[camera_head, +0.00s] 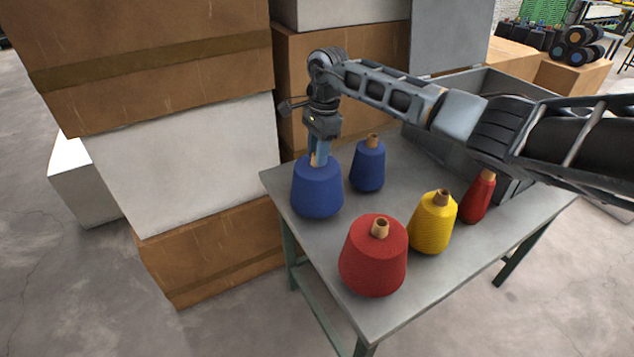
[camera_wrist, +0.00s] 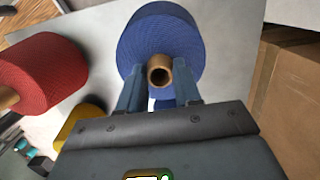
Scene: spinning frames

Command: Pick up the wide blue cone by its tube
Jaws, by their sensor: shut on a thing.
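The wide blue cone (camera_head: 318,190) stands upright near the left corner of the grey table (camera_head: 330,252) in the head view. My gripper (camera_head: 319,152) is above it, pointing down, with its fingers at the brown tube. In the wrist view the wide blue cone (camera_wrist: 160,32) lies straight ahead. Its tube (camera_wrist: 160,70) is between the fingertips of my gripper (camera_wrist: 159,88), which is shut on it. I cannot tell whether the cone's base touches the table. A narrower blue cone (camera_head: 368,166) stands just right of it in the head view.
A wide red cone (camera_head: 373,258), a yellow cone (camera_head: 433,224) and a narrow red cone (camera_head: 478,199) stand on the table. A grey bin (camera_head: 482,84) is at the back right, behind my arm. Stacked boxes (camera_head: 190,160) rise close to the table's left side.

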